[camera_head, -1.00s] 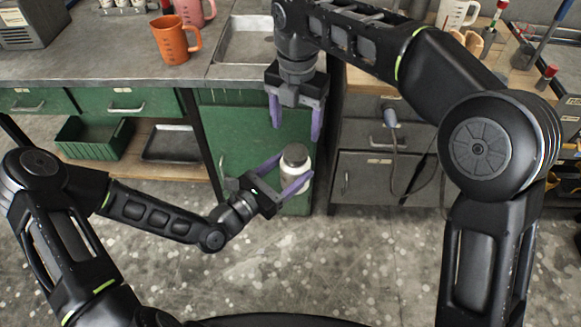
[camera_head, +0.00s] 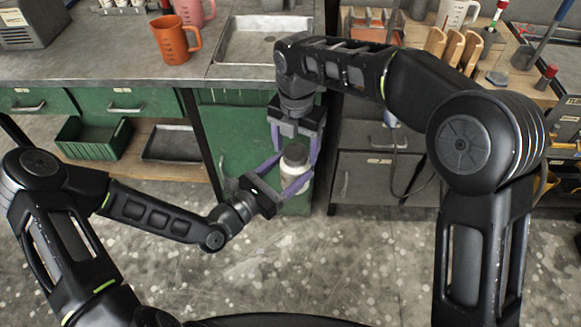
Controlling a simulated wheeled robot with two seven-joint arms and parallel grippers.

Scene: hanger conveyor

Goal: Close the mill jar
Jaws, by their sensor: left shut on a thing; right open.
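The mill jar (camera_head: 293,175) is a white jar with a dark grey lid (camera_head: 294,158) on top. It is upright in the air in front of the green cabinet. My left gripper (camera_head: 284,175) is shut on the jar's body from the left. My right gripper (camera_head: 294,145) points down from above, its purple fingers open on either side of the lid. I cannot tell whether the fingers touch the lid, or how tightly the lid sits on the jar.
A workbench (camera_head: 110,65) with an orange mug (camera_head: 176,40) and a metal tray (camera_head: 262,42) stands behind. Green drawers, a green bin (camera_head: 93,139) and a grey cabinet (camera_head: 375,178) are below. The speckled floor in front is clear.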

